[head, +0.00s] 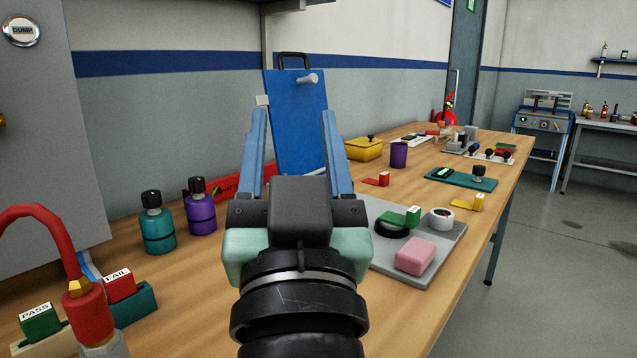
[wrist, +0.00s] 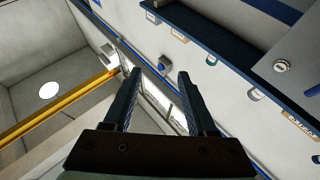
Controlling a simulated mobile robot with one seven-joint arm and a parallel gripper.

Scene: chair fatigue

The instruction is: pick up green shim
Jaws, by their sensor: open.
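The green shim (head: 396,217) is a flat green piece with a white-labelled upright tab. It lies on the grey tray, at or over a black ring (head: 393,231). My gripper (head: 293,113) is open and empty, fingers pointing up and away, to the left of the shim and apart from it. In the wrist view the open gripper (wrist: 160,72) faces the upper walls and ceiling, and the shim is not seen there.
The grey tray (head: 447,243) also holds a pink block (head: 415,256) and a white tape roll (head: 441,218). A red shim (head: 377,181) and a yellow shim (head: 467,204) lie on the wooden bench behind. Teal (head: 158,230) and purple (head: 201,213) bottles stand left.

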